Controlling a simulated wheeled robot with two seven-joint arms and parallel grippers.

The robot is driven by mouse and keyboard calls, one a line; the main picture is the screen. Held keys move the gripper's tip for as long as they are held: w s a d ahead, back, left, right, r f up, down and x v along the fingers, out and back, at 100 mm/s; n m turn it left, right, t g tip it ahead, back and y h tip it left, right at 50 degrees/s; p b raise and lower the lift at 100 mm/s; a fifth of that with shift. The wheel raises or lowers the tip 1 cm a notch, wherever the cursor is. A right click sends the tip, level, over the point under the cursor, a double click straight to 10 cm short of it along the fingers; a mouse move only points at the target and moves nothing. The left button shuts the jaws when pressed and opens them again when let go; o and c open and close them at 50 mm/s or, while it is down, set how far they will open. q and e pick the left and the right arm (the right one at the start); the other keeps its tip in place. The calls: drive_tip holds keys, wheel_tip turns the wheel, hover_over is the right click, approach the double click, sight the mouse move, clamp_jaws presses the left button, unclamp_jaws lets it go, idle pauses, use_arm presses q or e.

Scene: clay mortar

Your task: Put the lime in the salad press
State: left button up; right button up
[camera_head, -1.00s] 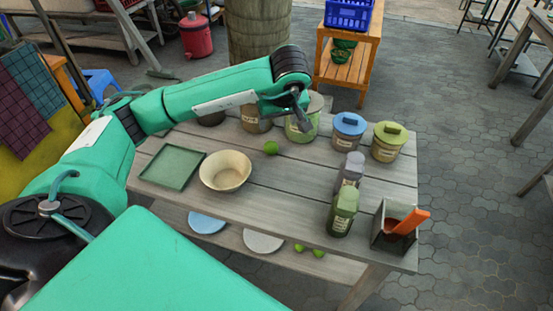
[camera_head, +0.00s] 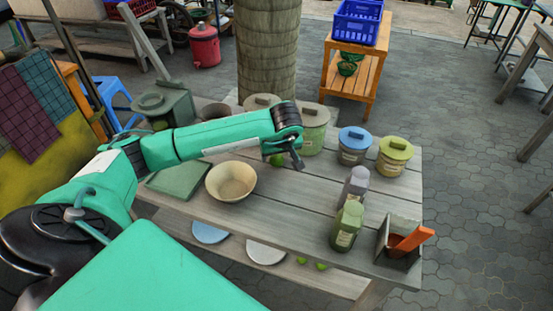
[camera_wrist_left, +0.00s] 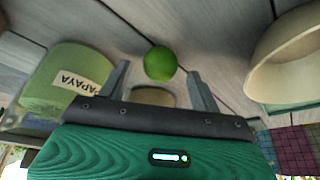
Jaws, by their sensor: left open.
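A small green lime (camera_head: 277,160) lies on the wooden table, partly hidden by my left gripper in the head view. The left wrist view shows the lime (camera_wrist_left: 160,64) between the lines of the two open fingers, with a gap to each. My left gripper (camera_head: 297,164) hangs close by the lime, open and empty. I cannot tell for sure which thing is the salad press; the beige round bowl (camera_head: 231,182) left of the lime is a candidate, and it is empty. The bowl also shows in the left wrist view (camera_wrist_left: 283,65). My right gripper is not in view.
A jar labelled papaya (camera_wrist_left: 55,85) stands near the gripper. Blue-lidded (camera_head: 353,146) and yellow-lidded (camera_head: 394,158) jars, a green bottle (camera_head: 347,227) and a metal box (camera_head: 399,240) stand rightward. A green tray (camera_head: 180,178) lies left. Two limes lie on the lower shelf.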

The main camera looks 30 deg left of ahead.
use_arm(q)
drive_tip(key=shift+x, duration=0.9)
drive_tip(key=shift+r, duration=0.1)
drive_tip(key=shift+c, duration=0.4)
drive_tip(key=c, duration=1.1)
drive_tip(key=shift+o, duration=0.2)
